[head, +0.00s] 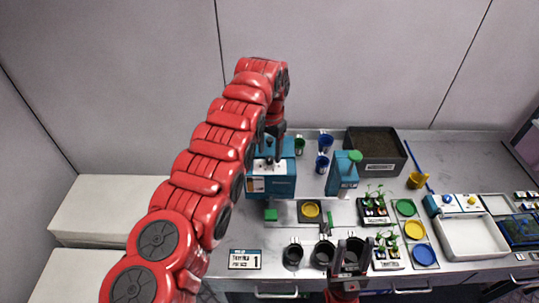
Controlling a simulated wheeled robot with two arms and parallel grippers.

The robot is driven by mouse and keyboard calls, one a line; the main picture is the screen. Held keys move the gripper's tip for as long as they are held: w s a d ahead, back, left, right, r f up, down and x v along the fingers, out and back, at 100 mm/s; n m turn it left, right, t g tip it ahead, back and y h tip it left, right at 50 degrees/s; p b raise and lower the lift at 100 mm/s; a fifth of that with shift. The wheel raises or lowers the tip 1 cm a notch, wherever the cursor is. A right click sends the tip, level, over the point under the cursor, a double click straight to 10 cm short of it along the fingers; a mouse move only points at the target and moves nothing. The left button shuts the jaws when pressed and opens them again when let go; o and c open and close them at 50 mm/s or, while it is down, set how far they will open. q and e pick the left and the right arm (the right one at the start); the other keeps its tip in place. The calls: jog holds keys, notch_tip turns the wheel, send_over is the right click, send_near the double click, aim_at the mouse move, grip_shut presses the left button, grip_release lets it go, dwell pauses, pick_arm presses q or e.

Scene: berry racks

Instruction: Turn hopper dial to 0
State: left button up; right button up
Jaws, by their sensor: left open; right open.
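A teal box-shaped machine (284,187), which looks like the hopper, stands on the bench left of centre, with a white label on its front. I cannot make out its dial or the dial's setting; my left arm covers part of the machine. My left gripper (268,160) is open and points down at the top of this machine; contact cannot be told. My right gripper (350,256) is open at the front of the bench, beside the black pots and away from the machine.
Black pots (293,254) stand along the front edge, near a card marked 1 (244,260). A second teal device (341,176), a dark soil tray (375,168) and seedling trays (387,251) are to the right. A white tray (472,252) lies further right.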

aim_at(270, 161)
pick_arm(q)
jog(key=shift+w+d+f, duration=0.1)
jog(key=shift+w+f, duration=0.1)
jog(key=shift+f, duration=1.05)
jog(key=shift+s, duration=0.1)
grip_shut()
